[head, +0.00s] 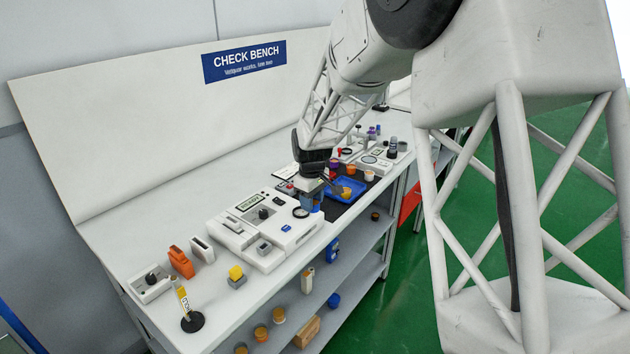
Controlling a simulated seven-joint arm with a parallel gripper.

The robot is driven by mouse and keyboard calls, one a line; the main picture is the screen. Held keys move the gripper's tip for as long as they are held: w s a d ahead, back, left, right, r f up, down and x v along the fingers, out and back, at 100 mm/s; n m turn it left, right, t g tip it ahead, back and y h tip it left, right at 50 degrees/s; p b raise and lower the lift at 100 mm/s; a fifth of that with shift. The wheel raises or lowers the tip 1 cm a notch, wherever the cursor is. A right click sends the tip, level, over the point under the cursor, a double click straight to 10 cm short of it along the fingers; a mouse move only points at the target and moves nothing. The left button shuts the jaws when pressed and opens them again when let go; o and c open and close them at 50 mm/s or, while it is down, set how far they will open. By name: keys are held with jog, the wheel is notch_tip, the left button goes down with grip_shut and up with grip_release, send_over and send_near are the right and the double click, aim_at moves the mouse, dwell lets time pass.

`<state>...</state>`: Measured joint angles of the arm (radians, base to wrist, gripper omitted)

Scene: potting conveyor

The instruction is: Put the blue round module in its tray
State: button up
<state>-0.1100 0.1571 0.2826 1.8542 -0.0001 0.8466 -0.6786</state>
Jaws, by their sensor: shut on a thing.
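My gripper (322,187) is low over the bench, at the near end of the dark mat. It is shut on the blue round module (308,203), which shows just below the fingers and is partly hidden by them. A blue tray (353,183) lies on the mat just right of my gripper, with a small yellow piece (346,192) in it. The view is too small to tell whether the module touches the mat.
A white instrument panel (265,225) stands close on the left. Orange and purple cups (350,169) stand behind the tray. An orange block (181,262) and a yellow-topped block (236,275) stand further left. A lower shelf (345,275) holds several small items.

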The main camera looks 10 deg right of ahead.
jog(key=w+d+f, duration=0.1)
jog(key=w, duration=0.5)
jog(key=w+d+f, duration=0.1)
jog(key=w+f, duration=0.1)
jog(key=w, duration=0.4)
jog(key=w+d+f, duration=0.1)
jog(key=w+d, duration=0.1)
jog(key=w, duration=0.5)
jog(key=shift+f, duration=0.25)
jog(key=shift+w+a+f, duration=0.1)
jog(key=shift+w+f, duration=0.15)
jog(key=shift+w, duration=2.4)
jog(key=shift+w+a+f, duration=0.15)
jog(key=shift+w+f, duration=0.1)
jog(key=shift+w, duration=2.4)
jog(key=shift+w+a+f, duration=0.1)
jog(key=shift+w+f, duration=0.15)
jog(key=shift+w, duration=2.4)
jog(key=shift+f, duration=1.75)
jog(key=shift+f, duration=0.15)
jog(key=o, duration=1)
